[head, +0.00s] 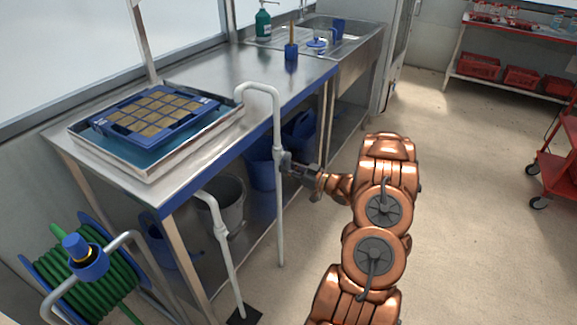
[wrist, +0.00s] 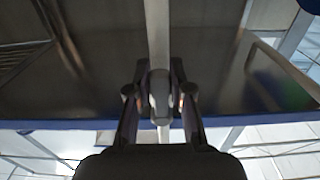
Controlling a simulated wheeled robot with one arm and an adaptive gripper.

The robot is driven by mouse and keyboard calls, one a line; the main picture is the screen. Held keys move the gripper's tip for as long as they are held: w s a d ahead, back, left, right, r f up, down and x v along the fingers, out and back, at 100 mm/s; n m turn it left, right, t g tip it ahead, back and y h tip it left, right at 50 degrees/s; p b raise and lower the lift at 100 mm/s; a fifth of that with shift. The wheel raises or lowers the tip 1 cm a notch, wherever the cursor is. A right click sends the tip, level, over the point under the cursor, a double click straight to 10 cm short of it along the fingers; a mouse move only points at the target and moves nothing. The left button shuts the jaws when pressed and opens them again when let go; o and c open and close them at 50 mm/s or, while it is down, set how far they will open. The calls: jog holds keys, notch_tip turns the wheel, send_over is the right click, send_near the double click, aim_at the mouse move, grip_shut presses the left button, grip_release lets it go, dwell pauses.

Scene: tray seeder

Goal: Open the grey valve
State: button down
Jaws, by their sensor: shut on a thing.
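The grey valve (wrist: 160,92) is on a pale upright pipe (head: 279,220) in front of the steel bench. In the wrist view it sits in the middle, between my two fingers. My gripper (head: 291,165) reaches the pipe from the right in the head view and is shut on the valve; it also shows in the wrist view (wrist: 160,100). In the head view the gripper hides most of the valve, so I cannot tell how far it is turned.
The steel bench (head: 225,65) bears a tray (head: 205,138) with a blue seed tray (head: 165,97). A second pale pipe (head: 224,245) and a green hose reel (head: 95,285) stand at left. A red trolley (head: 556,180) is at right. The floor (head: 470,240) between is clear.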

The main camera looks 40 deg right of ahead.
dwell(0.3)
jog(key=c, duration=1)
grip_release()
jog(key=shift+s, duration=0.1)
jog(key=v, duration=1.2)
